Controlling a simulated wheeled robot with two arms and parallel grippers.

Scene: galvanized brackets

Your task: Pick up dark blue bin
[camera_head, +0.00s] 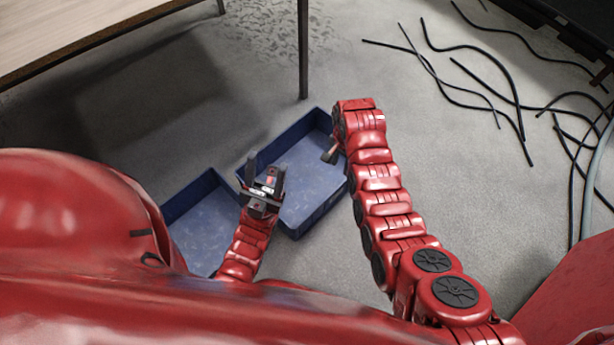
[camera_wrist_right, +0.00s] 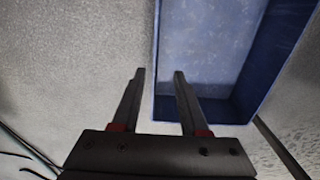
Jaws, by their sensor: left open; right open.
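A dark blue bin (camera_head: 312,178) lies open and empty on the floor in the middle of the head view. A second dark blue bin (camera_head: 203,222) lies to its left, partly hidden by my left arm and body. My left gripper (camera_head: 266,177) is open over the near left edge of the middle bin. My right gripper (camera_head: 331,154) is by the right side of the middle bin, its fingers small in the head view. In the right wrist view the open right fingers (camera_wrist_right: 160,75) are empty and point toward a blue bin's wall (camera_wrist_right: 157,55). I cannot tell whether either gripper touches a bin.
A wooden table (camera_head: 60,35) stands at the upper left, with a thin dark leg (camera_head: 303,50) just behind the middle bin. Several black cables (camera_head: 480,85) lie on the floor at the right. Grey floor (camera_head: 430,150) between my right arm and the cables is clear.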

